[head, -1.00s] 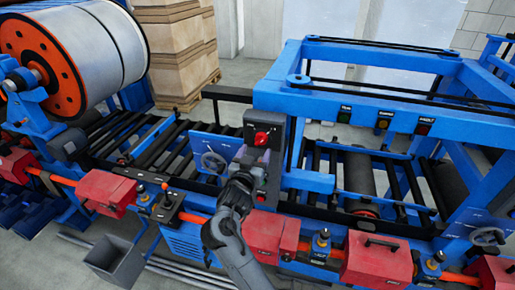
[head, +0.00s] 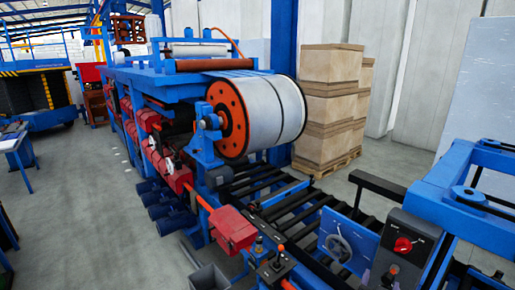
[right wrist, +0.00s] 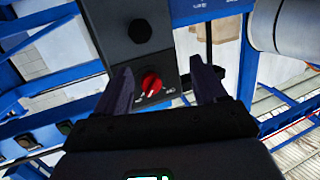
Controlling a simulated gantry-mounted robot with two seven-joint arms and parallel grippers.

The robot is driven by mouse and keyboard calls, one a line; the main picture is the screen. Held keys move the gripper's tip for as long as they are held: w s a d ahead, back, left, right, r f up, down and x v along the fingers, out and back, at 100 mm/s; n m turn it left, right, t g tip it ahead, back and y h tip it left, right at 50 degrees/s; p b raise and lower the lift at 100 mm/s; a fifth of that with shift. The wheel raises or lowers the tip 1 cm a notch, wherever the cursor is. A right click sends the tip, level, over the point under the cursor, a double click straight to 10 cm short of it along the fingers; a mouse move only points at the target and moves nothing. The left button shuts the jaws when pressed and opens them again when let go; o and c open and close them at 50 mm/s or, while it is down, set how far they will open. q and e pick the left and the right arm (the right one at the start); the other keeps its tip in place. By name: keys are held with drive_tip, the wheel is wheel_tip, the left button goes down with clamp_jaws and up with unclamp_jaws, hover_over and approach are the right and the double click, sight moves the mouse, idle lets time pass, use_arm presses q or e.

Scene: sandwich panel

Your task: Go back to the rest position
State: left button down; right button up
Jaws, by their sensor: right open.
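My right gripper (right wrist: 160,76) is open, with its two dark fingers apart and nothing between them. In the right wrist view a red rotary knob (right wrist: 151,83) on a dark control box (right wrist: 140,55) shows in the gap between the fingers, beyond the tips. In the head view the same red knob (head: 403,245) is at the lower right, on the control box (head: 412,228). My left gripper is in neither view.
A blue machine line with a large white coil (head: 265,110), black rollers (head: 265,187) and red boxes (head: 233,229) fills the middle. A handwheel (head: 338,248) sits left of the control box. Stacked cartons (head: 330,95) stand behind. Grey floor (head: 90,200) is open at the left.

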drive_tip(key=s+a+f+n+g+y+p, duration=0.25)
drive_tip(key=s+a+f+y, duration=0.2)
drive_tip(key=s, duration=0.35)
drive_tip(key=s+a+f+n+g+y+p, duration=0.1)
drive_tip(key=s+a+f+n+y, duration=0.35)
drive_tip(key=s, duration=0.35)
drive_tip(key=s+a+f+n+g+p, duration=0.1)
drive_tip(key=s+a+g, duration=0.1)
drive_tip(key=s, duration=0.7)
drive_tip(key=s+a+f+n+g, duration=0.1)
drive_tip(key=s+g, duration=0.3)
drive_tip(key=s, duration=0.5)
drive_tip(key=shift+a+n+y+p, duration=0.3)
drive_tip(key=shift+a+y+p, duration=0.1)
drive_tip(key=shift+a, duration=0.3)
drive_tip(key=shift+s, duration=0.1)
